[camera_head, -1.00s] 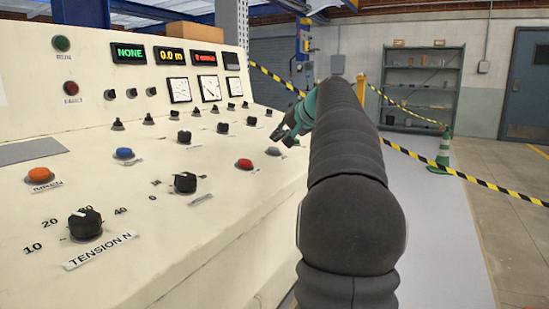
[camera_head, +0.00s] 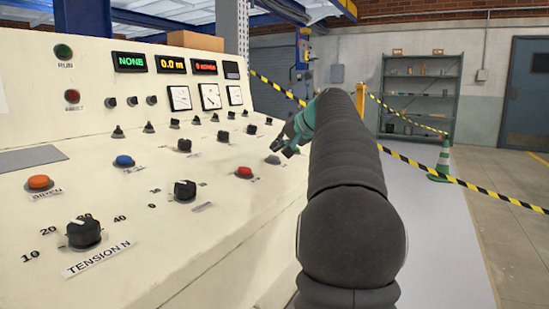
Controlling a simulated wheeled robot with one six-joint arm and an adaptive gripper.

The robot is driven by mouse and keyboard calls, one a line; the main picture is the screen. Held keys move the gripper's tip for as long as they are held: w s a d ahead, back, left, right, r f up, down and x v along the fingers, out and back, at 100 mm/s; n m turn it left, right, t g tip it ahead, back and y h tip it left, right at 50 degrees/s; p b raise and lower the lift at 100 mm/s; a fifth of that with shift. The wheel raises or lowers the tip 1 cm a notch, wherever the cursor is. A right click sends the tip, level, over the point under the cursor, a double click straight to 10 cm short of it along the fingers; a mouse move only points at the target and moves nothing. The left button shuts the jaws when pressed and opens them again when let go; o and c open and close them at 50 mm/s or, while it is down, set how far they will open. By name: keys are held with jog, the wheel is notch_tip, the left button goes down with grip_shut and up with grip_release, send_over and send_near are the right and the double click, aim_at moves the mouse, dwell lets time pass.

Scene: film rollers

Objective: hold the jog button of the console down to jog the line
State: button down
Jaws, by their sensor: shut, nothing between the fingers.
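The cream console (camera_head: 120,215) fills the left and middle of the head view. Its sloping panel has an orange button (camera_head: 38,182), a blue button (camera_head: 124,161), a red button (camera_head: 244,172) and a grey button (camera_head: 272,159). The labels by the blue, red and grey buttons are too small to read, so I cannot tell which is the jog button. My gripper (camera_head: 283,148), teal with dark fingers, is shut and empty. It hangs close above and just right of the grey button; contact cannot be made out. My dark arm hides the console's right end.
Black knobs stand on the panel, including a large tension knob (camera_head: 84,232) and a middle knob (camera_head: 185,190). The display (camera_head: 130,62) reads NONE. The floor at right is clear.

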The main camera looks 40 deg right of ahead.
jog(key=shift+f, duration=0.2)
dwell(0.4)
jog(key=shift+f, duration=0.25)
jog(key=shift+w+a+f+b, duration=0.1)
jog(key=shift+f+b, duration=0.35)
jog(key=shift+b, duration=0.1)
dwell(1.5)
dwell(0.8)
jog(key=shift+s+r+p, duration=0.2)
jog(key=shift+r+p, duration=0.55)
jog(key=shift+r, duration=0.15)
jog(key=r+p, duration=0.2)
jog(key=r, duration=0.1)
jog(key=s+r+p, duration=0.1)
jog(key=r+p, duration=0.1)
jog(key=shift+d, duration=0.35)
jog(key=shift+f, duration=0.1)
